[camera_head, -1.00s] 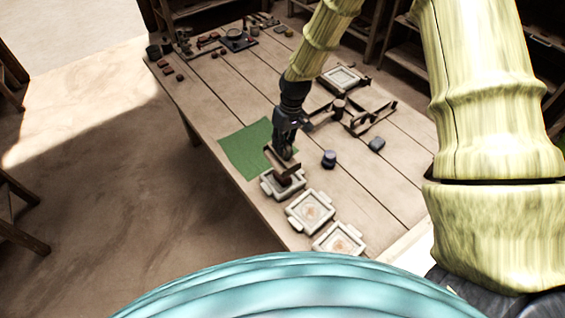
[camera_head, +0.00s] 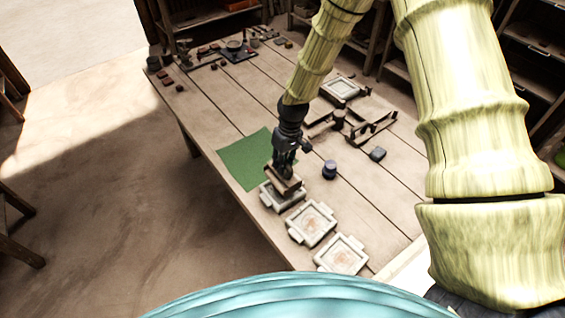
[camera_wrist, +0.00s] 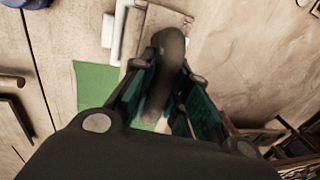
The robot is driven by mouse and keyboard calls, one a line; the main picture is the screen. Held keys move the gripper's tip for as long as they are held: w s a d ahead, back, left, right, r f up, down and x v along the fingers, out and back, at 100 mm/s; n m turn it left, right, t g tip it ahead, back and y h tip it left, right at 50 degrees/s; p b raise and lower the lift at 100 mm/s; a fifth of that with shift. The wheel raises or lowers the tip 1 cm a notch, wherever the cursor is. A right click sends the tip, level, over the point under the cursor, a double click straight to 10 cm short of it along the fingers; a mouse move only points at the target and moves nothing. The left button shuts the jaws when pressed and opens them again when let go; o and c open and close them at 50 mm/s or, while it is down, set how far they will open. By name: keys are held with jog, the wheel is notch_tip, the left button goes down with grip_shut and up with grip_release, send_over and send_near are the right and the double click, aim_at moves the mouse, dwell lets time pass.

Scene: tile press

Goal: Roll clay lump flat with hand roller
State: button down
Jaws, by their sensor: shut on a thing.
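My gripper (camera_head: 284,171) is shut on a brown wooden tool (camera_head: 286,187) at the near edge of the table. In the wrist view the fingers grip its dark rounded handle (camera_wrist: 166,72), and a flat brown board (camera_wrist: 165,18) shows beyond it. I cannot tell whether this tool is the hand roller. It is over a pale square tile frame (camera_head: 270,200) with side handles and hides part of it. I cannot tell whether it touches the frame. No clay lump is clearly visible; one under the tool would be hidden.
A green mat (camera_head: 240,160) lies beside the frame. Two more pale frames (camera_head: 298,236) (camera_head: 364,262) stand toward the near right. Wooden rails (camera_head: 372,132) and small items are farther back.

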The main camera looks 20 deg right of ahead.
jog(key=shift+f+b, duration=0.55)
jog(key=shift+f, duration=0.55)
jog(key=shift+w+d, duration=0.1)
